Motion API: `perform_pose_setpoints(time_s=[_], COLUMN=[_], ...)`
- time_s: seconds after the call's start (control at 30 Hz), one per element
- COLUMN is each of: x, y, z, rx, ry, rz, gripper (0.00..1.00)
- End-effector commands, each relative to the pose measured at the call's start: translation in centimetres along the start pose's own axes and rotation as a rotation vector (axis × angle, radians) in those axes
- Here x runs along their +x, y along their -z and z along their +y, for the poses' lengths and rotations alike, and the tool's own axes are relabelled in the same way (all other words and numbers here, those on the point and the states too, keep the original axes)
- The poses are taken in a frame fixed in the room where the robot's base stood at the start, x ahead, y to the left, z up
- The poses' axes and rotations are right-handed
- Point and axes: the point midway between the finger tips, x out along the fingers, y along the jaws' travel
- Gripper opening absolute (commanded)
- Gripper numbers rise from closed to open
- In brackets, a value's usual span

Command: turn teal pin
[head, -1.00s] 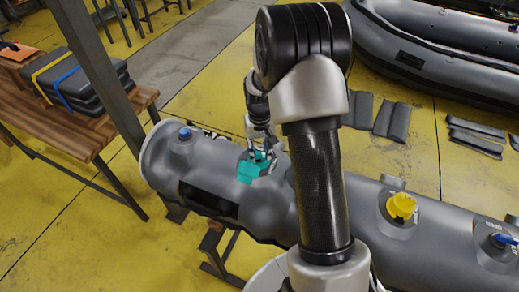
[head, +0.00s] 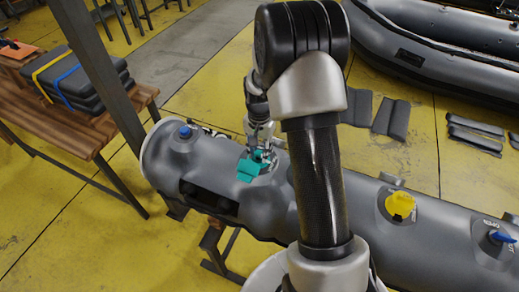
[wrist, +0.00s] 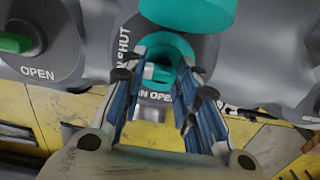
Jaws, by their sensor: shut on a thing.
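The teal pin (wrist: 161,72) sits in the middle of a teal valve on the grey boat tube (head: 225,182). Its round teal cap (wrist: 190,12) hangs open beside it at the top of the wrist view, and teal also shows in the head view (head: 250,171). SHUT and OPEN are printed around the valve. My gripper (wrist: 167,74) is shut on the pin, with a blue-padded finger on each side. In the head view, my gripper (head: 263,155) is at the valve and hides part of it.
A green pin (wrist: 14,43) marked OPEN is at the left of the wrist view. The tube also bears a blue valve (head: 185,132), a yellow cap (head: 400,206) and another blue part (head: 500,238). A wooden bench (head: 75,125) stands at left.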

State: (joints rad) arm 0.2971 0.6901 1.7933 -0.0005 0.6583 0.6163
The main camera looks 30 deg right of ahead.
Motion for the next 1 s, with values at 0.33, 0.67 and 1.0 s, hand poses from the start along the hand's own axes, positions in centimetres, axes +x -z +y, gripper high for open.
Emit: perform_pose_setpoints(time_s=[0.33, 0.67, 1.0], x=[-0.02, -0.01, -0.01], y=[0.02, 0.01, 0.0], z=[-0.02, -0.01, 0.0], rx=[0.013, 0.012, 0.01], ry=[0.001, 0.001, 0.0], rz=[0.0, 0.0, 0.0], gripper=[0.05, 0.44, 0.49])
